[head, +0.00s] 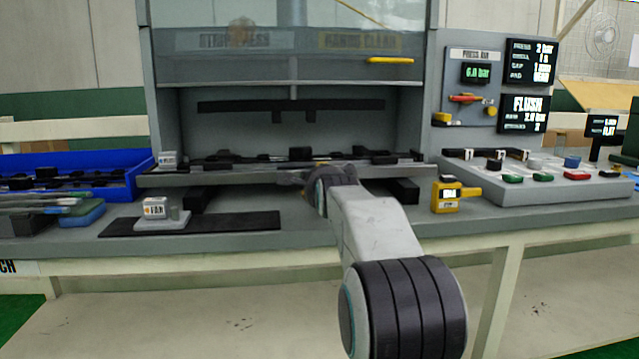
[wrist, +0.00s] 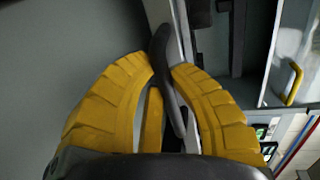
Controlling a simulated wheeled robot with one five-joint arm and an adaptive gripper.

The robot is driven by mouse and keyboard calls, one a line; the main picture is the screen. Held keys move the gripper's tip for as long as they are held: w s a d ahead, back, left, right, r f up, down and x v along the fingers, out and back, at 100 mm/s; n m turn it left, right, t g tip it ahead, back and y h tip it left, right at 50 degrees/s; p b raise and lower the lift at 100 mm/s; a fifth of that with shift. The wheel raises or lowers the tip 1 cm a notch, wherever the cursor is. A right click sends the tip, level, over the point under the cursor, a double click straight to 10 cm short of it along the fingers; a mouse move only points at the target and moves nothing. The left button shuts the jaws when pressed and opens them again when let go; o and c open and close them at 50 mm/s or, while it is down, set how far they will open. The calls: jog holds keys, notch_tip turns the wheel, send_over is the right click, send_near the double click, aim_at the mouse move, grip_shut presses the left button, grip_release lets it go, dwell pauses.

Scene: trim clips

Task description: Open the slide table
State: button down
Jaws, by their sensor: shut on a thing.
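The slide table (head: 220,179) is a flat grey plate at the front of the press opening, with dark parts lying along it. Its front edge juts out over the bench. My gripper (head: 312,182) is at the middle of this edge in the head view, where my arm hides part of it. In the wrist view my gripper (wrist: 165,72) has its two ribbed yellow fingers closed in around a dark bar (wrist: 160,45) at the plate's edge, which looks like the table's handle. The exact contact is partly hidden by the fingers.
A raised clear guard with a yellow handle (head: 390,60) hangs above. A blue bin (head: 130,165) is at left, a small labelled block (head: 155,207) on a black mat (head: 240,224). A yellow gauge (head: 447,195) and button panel (head: 540,190) are at right.

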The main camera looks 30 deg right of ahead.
jog(key=c, duration=1.1)
grip_release()
jog(key=v, duration=1.2)
